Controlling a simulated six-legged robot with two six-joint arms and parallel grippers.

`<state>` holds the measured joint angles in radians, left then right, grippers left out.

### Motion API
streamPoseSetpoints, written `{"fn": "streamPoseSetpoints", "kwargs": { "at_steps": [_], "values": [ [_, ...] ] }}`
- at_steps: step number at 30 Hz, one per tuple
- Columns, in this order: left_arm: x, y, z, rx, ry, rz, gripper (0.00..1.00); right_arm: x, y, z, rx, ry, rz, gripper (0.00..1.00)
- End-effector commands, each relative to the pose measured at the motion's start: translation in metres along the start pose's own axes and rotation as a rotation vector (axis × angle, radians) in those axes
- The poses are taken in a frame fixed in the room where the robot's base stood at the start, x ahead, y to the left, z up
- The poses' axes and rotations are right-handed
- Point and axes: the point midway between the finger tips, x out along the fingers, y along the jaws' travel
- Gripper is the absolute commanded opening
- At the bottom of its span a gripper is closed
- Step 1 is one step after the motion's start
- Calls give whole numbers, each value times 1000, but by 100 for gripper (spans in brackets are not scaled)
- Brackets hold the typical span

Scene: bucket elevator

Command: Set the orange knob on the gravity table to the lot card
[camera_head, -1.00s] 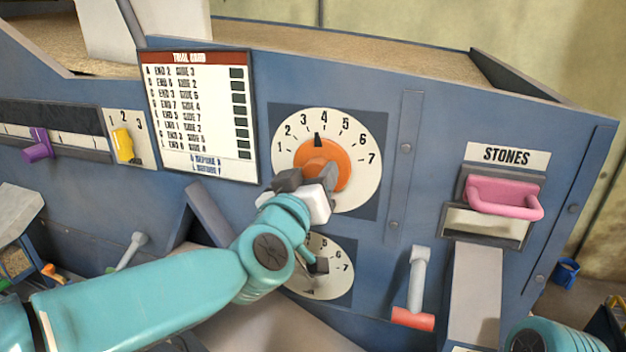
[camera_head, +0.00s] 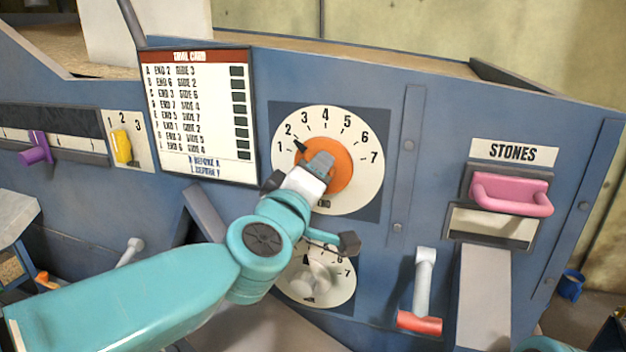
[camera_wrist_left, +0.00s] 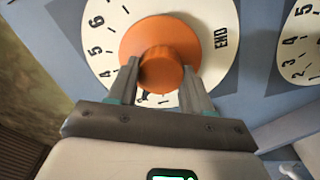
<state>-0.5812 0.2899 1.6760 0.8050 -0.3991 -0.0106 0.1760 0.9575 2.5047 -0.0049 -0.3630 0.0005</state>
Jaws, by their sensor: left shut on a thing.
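The orange knob (camera_head: 340,172) sits on a white dial (camera_head: 362,190) numbered 1 to 7 and marked END. Its black pointer stands close to the 2. My left gripper (camera_head: 318,168) is shut on the knob. In the left wrist view, the fingers (camera_wrist_left: 160,80) lie on either side of the orange knob (camera_wrist_left: 165,42). A card headed TRIAL CARD (camera_head: 200,115) hangs left of the dial, with rows of END and SIDE numbers. No card labelled as a lot card is visible. My right gripper is out of view.
A second dial (camera_head: 338,290) sits just below, partly behind my left wrist. A purple slider (camera_head: 36,150) and yellow slider (camera_head: 121,146) are at left. A pink STONES handle (camera_head: 510,194) and red-tipped lever (camera_head: 422,290) are at right.

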Motion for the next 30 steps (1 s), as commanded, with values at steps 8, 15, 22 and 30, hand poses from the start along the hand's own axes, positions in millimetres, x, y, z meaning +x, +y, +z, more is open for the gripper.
{"fn": "streamPoseSetpoints", "kwargs": {
  "at_steps": [8, 15, 22, 30],
  "values": [
    [0, 1, 1, -40, -3, 2, 19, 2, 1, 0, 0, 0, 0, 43],
    [0, 1, 1, -41, -3, 2, 19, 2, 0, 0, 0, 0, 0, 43],
    [0, 1, 1, -41, -2, 1, 75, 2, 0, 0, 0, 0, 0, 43],
    [-1, 0, 0, -41, -1, 1, 75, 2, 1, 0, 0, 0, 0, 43]
  ]
}}
